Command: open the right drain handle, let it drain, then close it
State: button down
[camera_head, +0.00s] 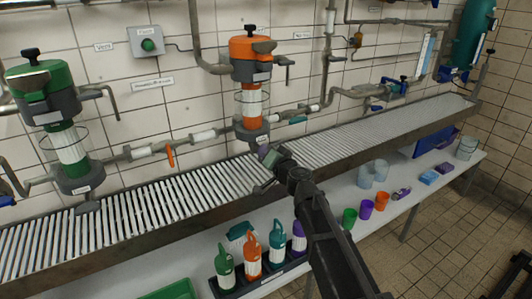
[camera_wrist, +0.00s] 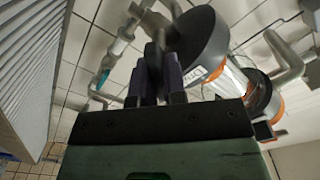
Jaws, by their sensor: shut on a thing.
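The right vessel (camera_head: 251,95) has an orange lid and an orange and white body, and hangs on the tiled wall above the slatted trough. Its dark round base (camera_wrist: 203,45) with a white label fills the upper middle of the wrist view. My gripper (camera_head: 268,155) is just below this base. In the wrist view its dark purplish fingers (camera_wrist: 160,75) are close together, shut on a narrow dark piece, the right drain handle (camera_wrist: 152,55). The fingers hide most of the handle, so I cannot tell its turn angle. I see no flowing liquid.
A green vessel (camera_head: 66,130) hangs at the left. The slatted trough (camera_head: 130,215) runs below both vessels. On the shelf under it stand several bottles in a black rack (camera_head: 265,283) and several cups (camera_head: 366,209). Pipes (camera_wrist: 292,60) crowd the vessel's right side.

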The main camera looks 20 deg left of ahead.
jog(key=m, duration=0.5)
jog(key=shift+w+f+m, duration=0.1)
jog(key=shift+m, duration=0.2)
jog(key=shift+d+f+m, duration=0.1)
jog(key=shift+m, duration=2.1)
jog(key=c, duration=1.2)
grip_release()
jog(key=v, duration=1)
jog(key=shift+s+d, duration=0.25)
jog(key=shift+d, duration=0.05)
